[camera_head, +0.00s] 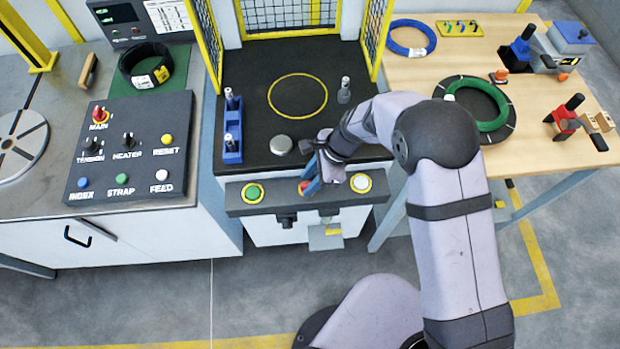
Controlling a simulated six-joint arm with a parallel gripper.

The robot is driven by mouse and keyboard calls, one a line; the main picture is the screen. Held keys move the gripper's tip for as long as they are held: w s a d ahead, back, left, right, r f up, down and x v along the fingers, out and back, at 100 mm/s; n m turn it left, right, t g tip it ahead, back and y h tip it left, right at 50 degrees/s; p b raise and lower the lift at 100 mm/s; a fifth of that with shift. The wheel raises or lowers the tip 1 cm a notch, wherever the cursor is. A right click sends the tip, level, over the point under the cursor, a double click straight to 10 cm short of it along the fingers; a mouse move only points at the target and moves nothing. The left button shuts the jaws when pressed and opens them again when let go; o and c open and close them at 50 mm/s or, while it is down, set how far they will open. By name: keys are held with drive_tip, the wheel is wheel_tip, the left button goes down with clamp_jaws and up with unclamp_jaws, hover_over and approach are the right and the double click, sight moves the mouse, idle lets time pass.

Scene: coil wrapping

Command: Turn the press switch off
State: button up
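The press (255,75) has a dark front panel (277,205) along its front edge. The panel carries a green button (253,192) at left, a red control (303,186) in the middle and a white button (360,182) in a yellow ring at right. Black fittings (287,219) hang below it. No label shows which is the press switch. My gripper (311,178) reaches down from the right to the middle of the panel, right beside the red control and partly covering it. I cannot tell whether it touches the control or whether its fingers are open.
A separate control box (130,150) with labelled knobs and buttons stands left. A blue holder (232,140), a silver disc (281,145) and a weight-like piece (344,92) are on the press bed. A wooden table (400,75) with a green coil (482,105) and tools is right.

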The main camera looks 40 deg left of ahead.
clamp_jaws()
drive_tip(key=shift+n, duration=0.4)
drive_tip(key=n+h+b, duration=0.1)
drive_tip(key=n, duration=0.1)
drive_tip(key=n+g+h+b, duration=0.1)
drive_tip(key=n, duration=0.2)
drive_tip(key=shift+w+a+f+n+b, duration=0.2)
drive_tip(key=shift+n+b, duration=0.1)
drive_tip(key=shift+b, duration=0.1)
drive_tip(key=n+h+b, duration=0.1)
drive_tip(key=n, duration=0.3)
drive_tip(key=n+h+b, duration=0.1)
drive_tip(key=n, duration=0.1)
drive_tip(key=shift+s+a+r+h+b, duration=0.1)
drive_tip(key=shift+a+h+b, duration=0.15)
drive_tip(key=shift+h+b, duration=0.05)
drive_tip(key=n, duration=0.2)
drive_tip(key=n+t+h+b, duration=0.1)
drive_tip(key=n, duration=0.2)
drive_tip(key=shift+a+r+h, duration=0.1)
drive_tip(key=shift+r+h, duration=0.05)
drive_tip(key=shift+h, duration=0.15)
drive_tip(key=shift+n, duration=0.4)
unclamp_jaws()
drive_tip(key=shift+s, duration=0.1)
